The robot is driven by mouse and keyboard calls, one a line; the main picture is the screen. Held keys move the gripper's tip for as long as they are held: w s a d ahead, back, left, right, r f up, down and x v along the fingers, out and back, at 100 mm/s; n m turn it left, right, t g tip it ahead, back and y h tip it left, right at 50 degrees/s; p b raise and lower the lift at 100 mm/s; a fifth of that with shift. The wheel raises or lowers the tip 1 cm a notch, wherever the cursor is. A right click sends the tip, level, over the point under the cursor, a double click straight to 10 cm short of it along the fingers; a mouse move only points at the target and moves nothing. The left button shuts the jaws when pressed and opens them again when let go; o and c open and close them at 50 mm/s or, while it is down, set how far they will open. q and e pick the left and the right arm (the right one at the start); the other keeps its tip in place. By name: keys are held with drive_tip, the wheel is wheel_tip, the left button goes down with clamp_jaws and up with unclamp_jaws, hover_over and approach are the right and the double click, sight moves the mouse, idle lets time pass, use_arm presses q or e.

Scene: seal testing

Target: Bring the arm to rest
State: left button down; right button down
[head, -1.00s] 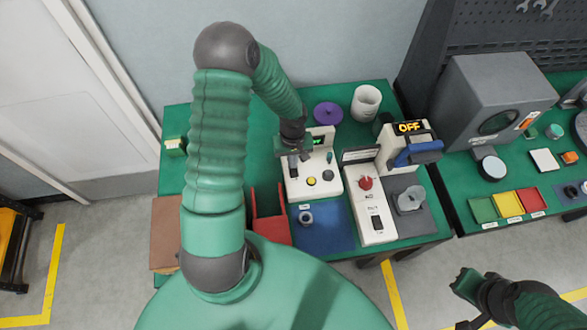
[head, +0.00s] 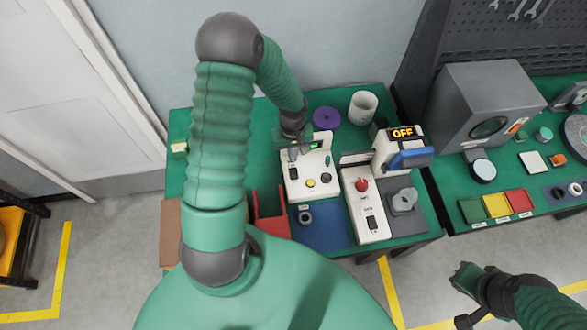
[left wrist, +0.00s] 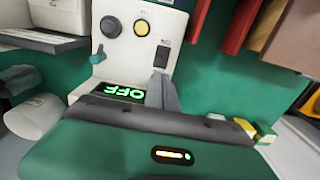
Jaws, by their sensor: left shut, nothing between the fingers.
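My left arm reaches over the green table in the head view. Its gripper (head: 293,155) is shut and empty, at the rear left part of a white control box (head: 310,170) with a green-lit display. In the left wrist view the closed grey fingers (left wrist: 162,90) overlap the box beside its display, which reads OFF (left wrist: 125,91), and near a dark switch (left wrist: 161,56). I cannot tell whether they touch it. My right gripper (head: 467,290) hangs over the floor at lower right; its jaw opening is unclear.
A second white unit (head: 366,205) with a red knob and a device with an orange OFF display (head: 402,133) stand to the right. A red bin (head: 271,222), blue mat (head: 325,228), purple disc (head: 326,118) and white cup (head: 362,107) are nearby.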

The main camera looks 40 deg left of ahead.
idle(0.3)
use_arm(q)
drive_tip(key=s+d+r+m+t+b, duration=0.1)
drive_tip(key=s+d+r+m+b, duration=0.2)
drive_tip(key=d, duration=0.4)
drive_tip(key=s+d+r+m+t+b, duration=0.1)
drive_tip(key=s+d+r+m+b, duration=0.2)
drive_tip(key=d+r+m, duration=0.3)
drive_tip(key=shift+d+r+m+t, duration=0.25)
drive_tip(key=shift+d+m, duration=0.35)
drive_tip(key=shift+d, duration=0.65)
drive_tip(key=shift+s, duration=0.1)
